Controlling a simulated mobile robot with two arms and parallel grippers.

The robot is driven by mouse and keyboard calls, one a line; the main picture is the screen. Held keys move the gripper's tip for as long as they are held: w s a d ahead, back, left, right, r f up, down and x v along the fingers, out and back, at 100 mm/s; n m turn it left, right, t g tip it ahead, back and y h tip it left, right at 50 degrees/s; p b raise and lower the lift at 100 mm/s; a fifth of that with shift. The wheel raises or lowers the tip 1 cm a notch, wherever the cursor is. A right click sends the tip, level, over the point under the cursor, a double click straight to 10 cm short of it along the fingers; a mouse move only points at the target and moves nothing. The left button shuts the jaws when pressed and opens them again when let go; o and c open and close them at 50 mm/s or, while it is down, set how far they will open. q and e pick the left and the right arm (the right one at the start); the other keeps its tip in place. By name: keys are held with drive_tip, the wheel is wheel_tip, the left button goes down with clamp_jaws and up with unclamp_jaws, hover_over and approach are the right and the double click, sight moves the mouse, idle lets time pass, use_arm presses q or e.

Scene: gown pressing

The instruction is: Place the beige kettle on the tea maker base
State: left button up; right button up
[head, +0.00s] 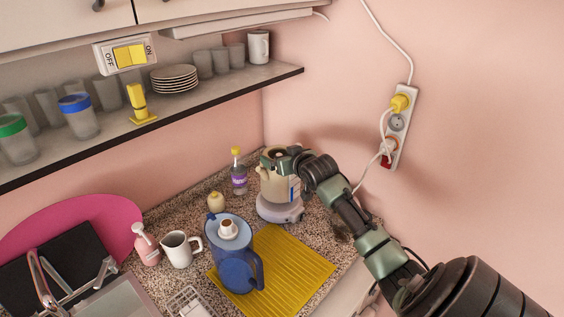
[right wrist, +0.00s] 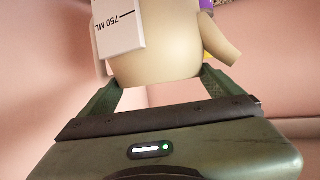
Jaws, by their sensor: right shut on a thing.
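The beige kettle (head: 274,188) is upright at the back corner of the counter, directly over the pale round tea maker base (head: 281,212). Its bottom looks level with the base, but I cannot tell whether it rests fully on it. My right gripper (head: 294,158) is shut on the kettle near its top from the right side. In the right wrist view the kettle (right wrist: 160,50) fills the space between the fingers of the gripper (right wrist: 157,88), with its white "750 ML" scale strip showing. My left gripper is out of view.
A blue kettle (head: 236,270) stands on the yellow ribbed mat (head: 295,262) in front. A purple-labelled bottle (head: 238,178) and a small beige jar (head: 216,202) are left of the base. A shelf (head: 215,98) hangs above; a power strip (head: 400,130) is on the right wall.

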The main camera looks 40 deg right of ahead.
wheel_tip(320, 180, down, 2)
drive_tip(key=shift+f, duration=0.4)
drive_tip(key=o, duration=1.7)
drive_tip(key=shift+f, duration=0.15)
drive_tip(key=shift+o, duration=0.2)
drive_tip(key=shift+s+r, duration=0.15)
drive_tip(key=shift+r, duration=0.05)
drive_tip(key=b+v, duration=0.2)
drive_tip(key=v, duration=0.9)
drive_tip(key=shift+s+r, duration=0.25)
drive_tip(key=shift+s, duration=0.05)
